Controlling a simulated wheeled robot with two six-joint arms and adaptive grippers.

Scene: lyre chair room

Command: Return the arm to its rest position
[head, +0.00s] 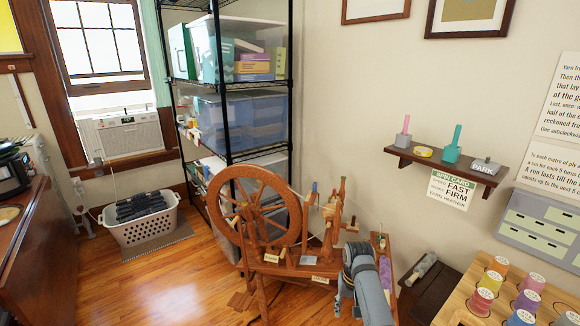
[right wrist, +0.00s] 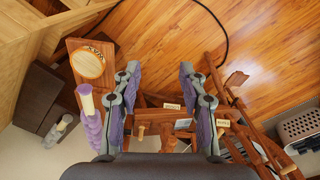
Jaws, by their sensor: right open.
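My right gripper (head: 360,262) is low in front of the spinning wheel, at the bottom centre of the head view; its fingers are small and partly hidden there. In the right wrist view the right gripper (right wrist: 158,78) is open, its two purple-padded fingers wide apart with nothing held between them. The wooden spinning wheel (head: 256,181) stands just behind and left of the arm in the head view. Parts of its frame show beyond and below the fingers in the wrist view. My left gripper is not in view.
A laundry basket (head: 143,219) sits on the floor. A rack of spools (head: 492,279) is at right, below a wall shelf (head: 440,163). Open floor (head: 165,277) lies left.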

